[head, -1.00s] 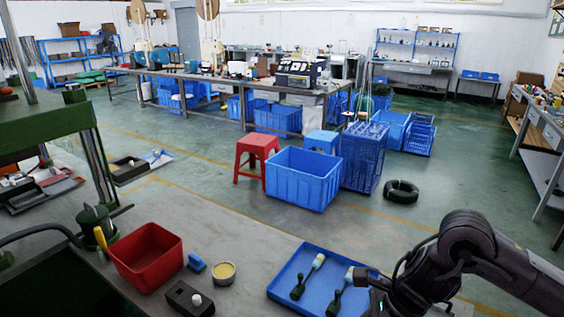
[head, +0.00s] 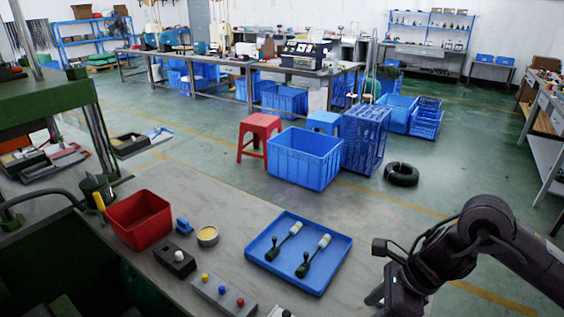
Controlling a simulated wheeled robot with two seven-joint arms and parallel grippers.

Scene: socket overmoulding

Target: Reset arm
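My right arm comes in at the lower right of the head view. Its gripper (head: 376,297) hangs at the bottom edge, just right of the blue tray (head: 316,284) and apart from it. Its fingers are dark and partly cut off, so I cannot tell whether they are open or shut. In the tray lie two socket parts with dark green ends and pale tips, the left one (head: 272,252) and the right one (head: 304,268). My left gripper is not in view.
On the grey table stand a red bin (head: 139,232), a small blue block (head: 184,226), a round yellow-topped tin (head: 208,235), a black block with a white knob (head: 174,261) and a button box (head: 224,296). A green machine frame (head: 45,105) stands at left. Floor beyond the table holds blue crates (head: 305,160).

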